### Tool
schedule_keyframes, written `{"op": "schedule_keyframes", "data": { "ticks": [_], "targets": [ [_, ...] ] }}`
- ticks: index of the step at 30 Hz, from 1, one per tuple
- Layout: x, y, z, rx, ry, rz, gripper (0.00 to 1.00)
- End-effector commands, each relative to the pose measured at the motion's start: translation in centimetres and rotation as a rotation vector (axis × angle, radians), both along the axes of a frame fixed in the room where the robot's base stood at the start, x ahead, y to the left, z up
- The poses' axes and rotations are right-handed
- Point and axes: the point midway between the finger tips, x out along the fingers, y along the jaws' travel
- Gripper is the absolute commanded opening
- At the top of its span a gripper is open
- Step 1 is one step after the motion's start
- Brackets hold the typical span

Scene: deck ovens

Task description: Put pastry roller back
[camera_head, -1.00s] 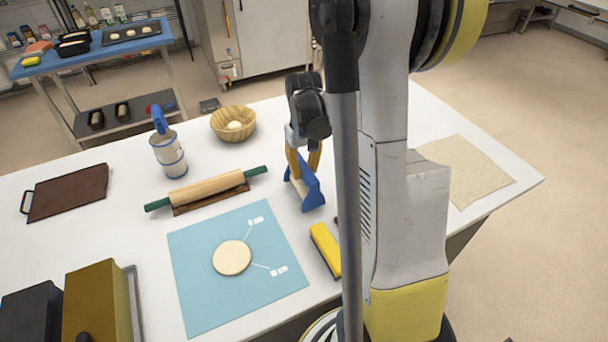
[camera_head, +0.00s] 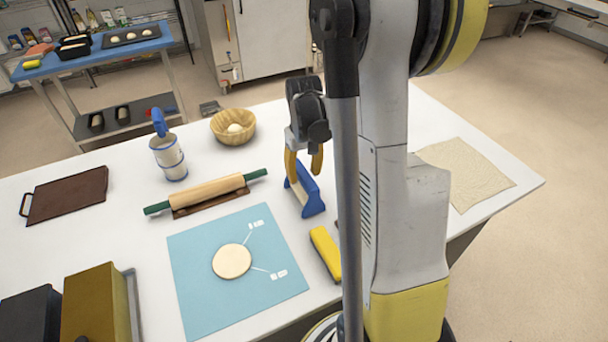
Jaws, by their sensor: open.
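The pastry roller (camera_head: 208,192) is a pale wooden rolling pin with green handles. It lies on a low brown rest (camera_head: 180,212) on the white table, behind the blue mat. My gripper (camera_head: 304,166) is open, with yellow fingers pointing down, to the right of the roller and apart from it. A blue piece with a pale inner part (camera_head: 311,203) stands just below the fingers. Whether the fingers touch it is not clear from this view.
A blue mat (camera_head: 195,301) bears a flat dough round (camera_head: 232,261). A yellow block (camera_head: 326,252), a wooden bowl (camera_head: 217,127), a blue-handled canister (camera_head: 167,153) and a brown board (camera_head: 65,197) stand around. A beige cloth (camera_head: 466,173) lies right of my arm.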

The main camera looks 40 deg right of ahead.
Motion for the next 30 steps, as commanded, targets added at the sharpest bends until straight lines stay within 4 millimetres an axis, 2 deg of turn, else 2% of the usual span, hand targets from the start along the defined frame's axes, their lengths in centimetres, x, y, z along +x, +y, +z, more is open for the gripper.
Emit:
{"op": "schedule_keyframes", "data": {
  "ticks": [1, 9, 16, 19, 23, 27, 30],
  "targets": [
    [-0.1, 0.0, 1.3, 0.000, 0.000, 0.000, 0.44],
    [0.0, 0.0, 7.5, 0.000, 0.000, 0.000, 0.44],
    [0.0, 0.0, 10.5, 0.000, 0.000, 0.000, 0.44],
    [-0.1, 0.8, 11.5, -0.007, -0.014, 0.008, 0.44],
    [-0.8, 4.2, 13.8, -0.036, -0.079, 0.042, 0.44],
    [-2.7, 10.0, 16.8, -0.076, -0.209, 0.099, 0.44],
    [-4.7, 14.0, 18.2, -0.093, -0.313, 0.141, 0.44]
  ]
}}
